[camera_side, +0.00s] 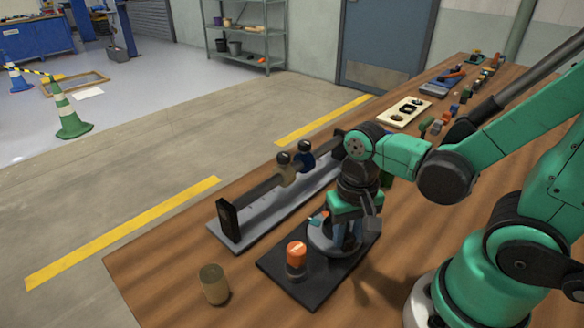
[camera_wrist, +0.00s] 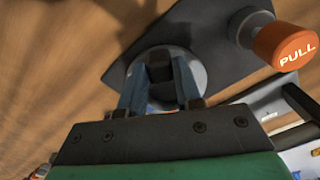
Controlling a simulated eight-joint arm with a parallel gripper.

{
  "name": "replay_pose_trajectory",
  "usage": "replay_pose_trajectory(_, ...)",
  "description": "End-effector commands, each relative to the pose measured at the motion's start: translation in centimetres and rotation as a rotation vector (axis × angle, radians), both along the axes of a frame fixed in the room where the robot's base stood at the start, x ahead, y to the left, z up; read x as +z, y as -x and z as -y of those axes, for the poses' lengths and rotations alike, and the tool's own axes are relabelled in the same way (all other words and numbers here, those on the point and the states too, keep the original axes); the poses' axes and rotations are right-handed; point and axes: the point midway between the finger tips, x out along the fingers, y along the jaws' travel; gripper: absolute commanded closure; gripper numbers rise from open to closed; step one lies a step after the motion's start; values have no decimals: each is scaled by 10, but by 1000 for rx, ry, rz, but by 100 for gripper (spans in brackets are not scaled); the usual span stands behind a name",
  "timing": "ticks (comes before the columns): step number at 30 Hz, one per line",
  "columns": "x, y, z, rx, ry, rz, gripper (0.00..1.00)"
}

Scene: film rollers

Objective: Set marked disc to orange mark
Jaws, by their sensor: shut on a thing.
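The grey disc (camera_side: 319,238) lies on a black base plate (camera_side: 277,265). It also shows in the wrist view (camera_wrist: 197,68), with a dark raised grip (camera_wrist: 159,66) across its middle. My gripper (camera_side: 345,237) points down over the disc. In the wrist view, its two blue-grey fingers (camera_wrist: 159,82) stand on either side of the dark grip and are shut on it. Small teal and reddish spots show at the disc's far edge in the side view. I cannot tell which is the orange mark; my fingers hide part of the disc.
An orange PULL knob (camera_side: 296,253) stands on the same plate close to my gripper; it also shows in the wrist view (camera_wrist: 284,44). A tan cylinder (camera_side: 213,284) stands left of the plate. A grey rail fixture (camera_side: 262,226) with rollers lies behind.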

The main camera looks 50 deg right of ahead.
Motion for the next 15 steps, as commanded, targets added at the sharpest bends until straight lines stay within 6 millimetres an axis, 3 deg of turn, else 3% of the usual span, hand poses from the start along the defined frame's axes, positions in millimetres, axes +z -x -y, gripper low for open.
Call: replay_pose_trajectory(15, 0, 5, 16, 397, 1, 2, 100)
